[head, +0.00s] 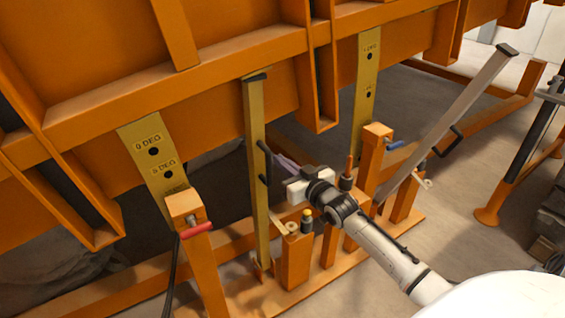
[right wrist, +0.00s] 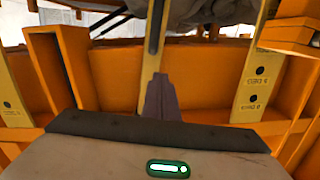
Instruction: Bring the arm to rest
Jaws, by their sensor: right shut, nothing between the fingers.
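My right arm (head: 385,250) reaches in from the lower right of the head view. Its right gripper (head: 284,163) points up and left, just right of an upright yellow bar (head: 256,190) with a black handle (head: 265,160). The purple-grey fingers are shut with nothing between them. In the right wrist view the shut fingers (right wrist: 160,98) stand in the middle, in front of a yellow bar (right wrist: 153,60). I cannot tell whether the fingers touch the handle. My left gripper is not in view.
Yellow hole plates with degree marks (head: 150,165) (head: 367,85) hang from the orange bed frame (head: 150,75). An orange post with a red-handled pin (head: 196,230) stands left, one with a blue-handled pin (head: 372,155) right. A grey bar (head: 445,125) leans at the right.

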